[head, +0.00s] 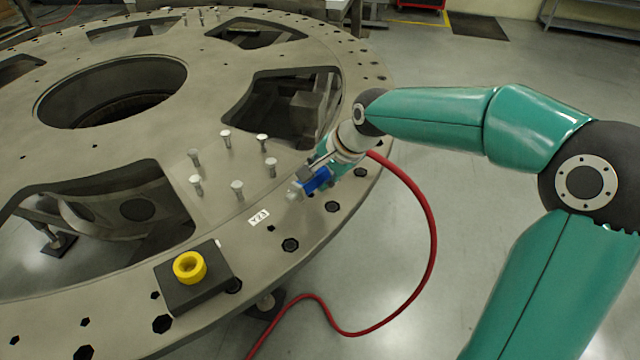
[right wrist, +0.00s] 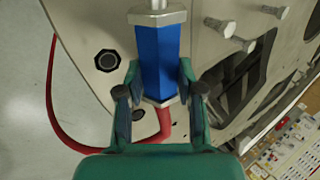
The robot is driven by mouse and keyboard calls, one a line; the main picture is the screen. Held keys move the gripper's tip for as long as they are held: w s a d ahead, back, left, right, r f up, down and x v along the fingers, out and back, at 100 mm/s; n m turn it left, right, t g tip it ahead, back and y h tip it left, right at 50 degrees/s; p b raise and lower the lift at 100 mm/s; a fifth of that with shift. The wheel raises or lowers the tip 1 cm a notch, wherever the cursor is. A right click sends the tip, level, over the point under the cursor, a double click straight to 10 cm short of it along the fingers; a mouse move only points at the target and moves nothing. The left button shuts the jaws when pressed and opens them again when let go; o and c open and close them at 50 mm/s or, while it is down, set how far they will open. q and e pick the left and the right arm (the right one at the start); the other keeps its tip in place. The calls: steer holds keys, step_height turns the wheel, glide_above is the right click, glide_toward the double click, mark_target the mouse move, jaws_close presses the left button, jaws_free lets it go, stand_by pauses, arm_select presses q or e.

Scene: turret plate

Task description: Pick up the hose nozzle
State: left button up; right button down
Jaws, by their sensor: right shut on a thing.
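The hose nozzle (head: 317,180) has a blue body with a silver tip and a red hose at its rear. In the head view it is above the turret plate's (head: 330,221) right rim, partly hidden by my right gripper (head: 314,177). In the right wrist view the nozzle (right wrist: 155,55) stands between the two fingers of my right gripper (right wrist: 158,92). The fingers are closed around its lower blue body, and the red hose (right wrist: 165,122) leaves below it. I cannot tell whether the nozzle touches the plate. My left gripper is not in view.
Several upright bolts (head: 237,187) stand on the plate left of the nozzle. A dark block with a yellow ring (head: 189,266) sits near the front edge. The red hose (head: 432,230) loops down past the rim to the floor. Large openings cut through the plate.

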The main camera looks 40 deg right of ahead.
step_height(320, 180, up, 16)
steer(key=p, duration=0.2)
steer(key=shift+f, duration=0.15)
step_height(320, 180, up, 14)
steer(key=p, duration=1.4)
glide_above(320, 174)
steer(key=shift+b, duration=0.3)
